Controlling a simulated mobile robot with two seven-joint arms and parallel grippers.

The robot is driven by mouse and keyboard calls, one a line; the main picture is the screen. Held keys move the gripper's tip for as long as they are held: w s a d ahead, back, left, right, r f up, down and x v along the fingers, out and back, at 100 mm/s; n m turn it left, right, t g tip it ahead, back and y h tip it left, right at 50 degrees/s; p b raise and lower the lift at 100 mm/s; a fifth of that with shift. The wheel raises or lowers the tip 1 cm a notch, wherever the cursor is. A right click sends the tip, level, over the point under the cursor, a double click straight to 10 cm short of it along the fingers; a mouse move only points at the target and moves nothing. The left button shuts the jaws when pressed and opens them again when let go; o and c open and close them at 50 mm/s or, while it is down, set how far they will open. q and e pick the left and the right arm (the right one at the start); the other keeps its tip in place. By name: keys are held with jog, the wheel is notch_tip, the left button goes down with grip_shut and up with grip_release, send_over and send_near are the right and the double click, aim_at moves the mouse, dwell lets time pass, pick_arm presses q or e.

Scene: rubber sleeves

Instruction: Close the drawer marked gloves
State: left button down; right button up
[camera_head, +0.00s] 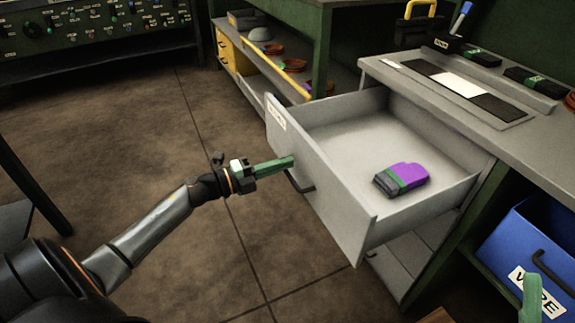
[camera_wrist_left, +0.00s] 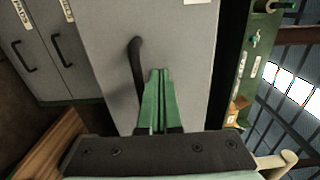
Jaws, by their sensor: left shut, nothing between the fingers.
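A grey drawer (camera_head: 350,215) stands pulled out below the worktop in the head view. Its front carries a white label (camera_head: 278,118), too small to read surely, and a dark bar handle (camera_head: 299,184). A purple item with a green band (camera_head: 405,178) lies inside the drawer. My left gripper (camera_head: 291,161) is shut and empty, its green fingers pointing at the drawer front by the handle. In the left wrist view the closed fingers (camera_wrist_left: 159,72) are just right of the handle (camera_wrist_left: 136,65); I cannot tell whether they touch the front. A green piece at the lower right, seemingly my right gripper (camera_head: 532,290), is mostly cut off.
The worktop (camera_head: 385,72) above holds a dark tray and a toolbox (camera_head: 415,28). A blue bin (camera_head: 525,235) sits on a shelf at right. Other closed drawers (camera_wrist_left: 40,50) show in the left wrist view. The floor left of the drawer is clear.

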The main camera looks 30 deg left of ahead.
pick_arm(q)
jog(key=shift+w+d, duration=0.4)
jog(key=shift+w, duration=0.2)
pick_arm(e)
jog(key=shift+f, duration=0.15)
